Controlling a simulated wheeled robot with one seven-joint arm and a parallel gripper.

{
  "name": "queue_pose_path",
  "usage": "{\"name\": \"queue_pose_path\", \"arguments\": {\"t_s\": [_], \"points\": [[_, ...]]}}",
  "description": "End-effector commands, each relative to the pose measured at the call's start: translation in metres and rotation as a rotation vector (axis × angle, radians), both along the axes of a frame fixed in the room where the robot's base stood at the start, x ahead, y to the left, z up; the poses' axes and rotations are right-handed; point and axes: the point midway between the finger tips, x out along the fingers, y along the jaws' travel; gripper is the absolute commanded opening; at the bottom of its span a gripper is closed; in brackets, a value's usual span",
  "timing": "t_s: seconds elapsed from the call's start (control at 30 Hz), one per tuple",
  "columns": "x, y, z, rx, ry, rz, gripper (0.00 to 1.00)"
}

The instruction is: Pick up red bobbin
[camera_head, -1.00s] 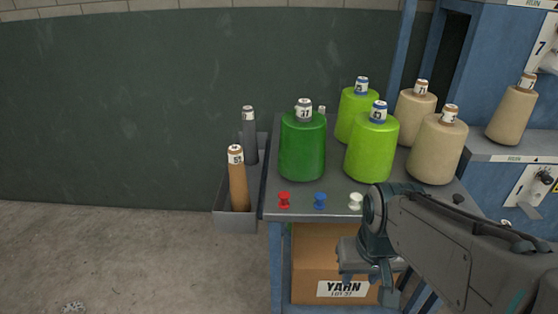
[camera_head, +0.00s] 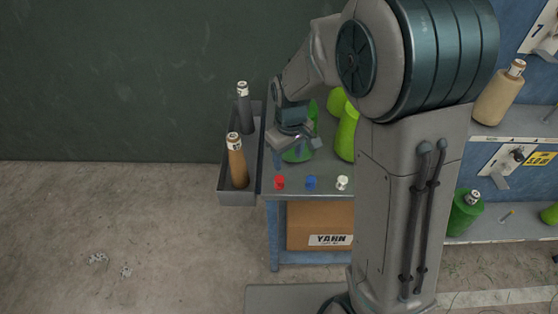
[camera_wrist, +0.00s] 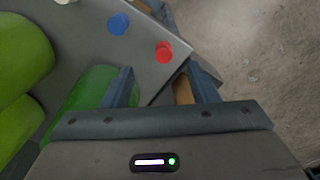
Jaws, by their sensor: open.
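The red bobbin (camera_head: 280,183) stands near the front left corner of the grey table top (camera_head: 325,187). In the wrist view the red bobbin (camera_wrist: 163,52) lies beyond the fingers, close to the table edge. My gripper (camera_head: 291,158) is open and empty above the table, behind the red bobbin in the head view. In the wrist view the two fingers of my gripper (camera_wrist: 163,88) are spread apart, pointing toward the red bobbin without touching it.
A blue bobbin (camera_head: 311,183) and a white bobbin (camera_head: 342,183) stand to its right. A dark green cone (camera_wrist: 78,98) is close beside my gripper; light green cones (camera_head: 347,133) are behind. A side tray (camera_head: 232,198) holds a brown cone (camera_head: 237,160) and a grey cone (camera_head: 244,108).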

Motion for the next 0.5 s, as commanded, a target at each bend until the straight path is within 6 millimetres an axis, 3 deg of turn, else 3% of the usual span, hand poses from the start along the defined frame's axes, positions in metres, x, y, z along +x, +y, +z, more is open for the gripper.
{"name": "queue_pose_path", "arguments": {"t_s": [0.03, 0.27, 0.5], "points": [[0.005, 0.008, 0.009, -0.006, 0.01, 0.031, 0.54], [0.016, 0.024, 0.001, -0.015, 0.019, 0.101, 0.54], [0.016, 0.025, -0.038, -0.017, 0.023, 0.107, 0.54]]}}
